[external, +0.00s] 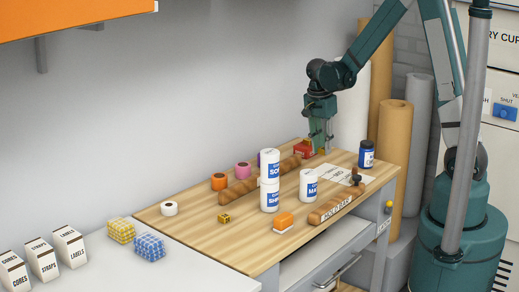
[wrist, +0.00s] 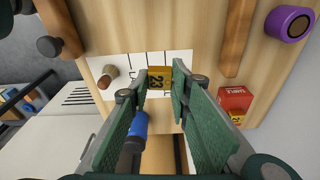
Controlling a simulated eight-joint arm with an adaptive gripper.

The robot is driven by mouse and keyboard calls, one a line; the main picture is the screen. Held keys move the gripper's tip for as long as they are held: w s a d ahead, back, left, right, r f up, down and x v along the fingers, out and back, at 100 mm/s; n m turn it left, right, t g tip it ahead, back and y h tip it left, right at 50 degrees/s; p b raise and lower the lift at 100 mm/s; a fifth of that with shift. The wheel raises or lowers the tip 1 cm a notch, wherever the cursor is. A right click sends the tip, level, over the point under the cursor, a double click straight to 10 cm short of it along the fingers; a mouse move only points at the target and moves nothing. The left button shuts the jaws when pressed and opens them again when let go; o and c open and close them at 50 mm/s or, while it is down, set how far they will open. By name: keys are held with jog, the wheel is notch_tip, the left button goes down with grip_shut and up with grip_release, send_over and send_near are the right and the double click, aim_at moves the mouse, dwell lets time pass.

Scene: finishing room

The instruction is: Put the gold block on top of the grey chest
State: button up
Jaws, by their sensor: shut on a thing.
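My gripper (external: 321,150) points down over the far right part of the wooden bench top. In the wrist view its fingers (wrist: 160,80) are closed on a gold block (wrist: 159,77) with dark figures on it. In the external view the fingers mostly hide this block, and its height above the wood is hard to judge. Another small gold block (external: 224,218) sits on the bench's front left part. No separate grey chest is clear to me; the bench has a grey body (external: 378,225) with a drawer (external: 320,268) below its top.
The front left wood is clearer.

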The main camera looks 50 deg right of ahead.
jog(key=w+a+n, duration=0.3)
jog(key=a, duration=1)
jog(key=w+a+n+t, duration=0.1)
jog(key=w+a+n, duration=0.3)
jog(key=a, duration=0.9)
jog(key=w+a+n, duration=0.3)
jog(key=a, duration=1.1)
jog(key=s+a+n, duration=0.3)
jog(key=s+a, duration=0.1)
jog(key=a, duration=0.9)
jog(key=s+a+n+y, duration=0.1)
jog(key=s+a+n, duration=0.2)
jog(key=a, duration=1)
jog(key=s+a+n+t, duration=0.1)
jog(key=s+a+n, duration=0.2)
jog(key=s+a, duration=0.4)
jog(key=a, duration=0.6)
jog(key=shift+s+a+r+y, duration=0.15)
jog(key=shift+a+y, duration=0.25)
send_over(173, 273)
jog(key=shift+s+f, duration=0.15)
jog(key=shift+f, duration=1.4)
jog(key=shift+s+f, duration=0.1)
jog(key=shift+f, duration=1.45)
jog(key=shift+f+b, duration=0.3)
jog(key=shift+f, duration=1.6)
